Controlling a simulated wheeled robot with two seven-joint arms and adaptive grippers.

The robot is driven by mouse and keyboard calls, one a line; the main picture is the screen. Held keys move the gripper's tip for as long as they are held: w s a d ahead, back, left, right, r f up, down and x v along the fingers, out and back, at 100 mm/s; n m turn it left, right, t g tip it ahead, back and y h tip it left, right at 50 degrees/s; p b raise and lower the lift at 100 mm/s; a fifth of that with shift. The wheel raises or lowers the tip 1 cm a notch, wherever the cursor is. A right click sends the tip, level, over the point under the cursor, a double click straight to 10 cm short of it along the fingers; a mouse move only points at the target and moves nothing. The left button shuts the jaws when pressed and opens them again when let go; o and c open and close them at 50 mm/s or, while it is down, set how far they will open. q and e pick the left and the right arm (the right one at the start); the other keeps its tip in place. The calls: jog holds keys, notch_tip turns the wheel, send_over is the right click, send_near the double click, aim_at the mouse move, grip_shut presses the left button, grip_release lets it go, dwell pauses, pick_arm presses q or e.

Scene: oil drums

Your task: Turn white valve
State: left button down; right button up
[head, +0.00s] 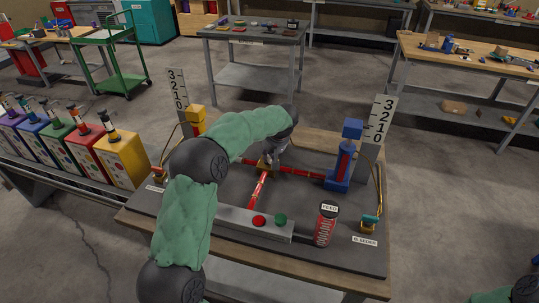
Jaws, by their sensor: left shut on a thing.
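My left arm reaches across the dark panel, and my left gripper (268,160) points down at the brass fitting where the red pipes (258,189) meet. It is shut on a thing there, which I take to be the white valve. The valve is hidden by the gripper and arm, so its angle cannot be told. Only a part of my right arm shows in the bottom right corner. Its gripper is out of view.
On the panel (340,253) stand a blue cylinder unit (338,177), a red FEED can (325,226), a grey box with red and green buttons (240,220), and two number scales (379,125). Several coloured drums (122,160) line the left bench. A grey table (251,34) stands behind.

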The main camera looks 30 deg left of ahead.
pick_arm(q)
jog(key=c, duration=1.1)
grip_release()
jog(key=shift+c, duration=0.2)
jog(key=v, duration=1.2)
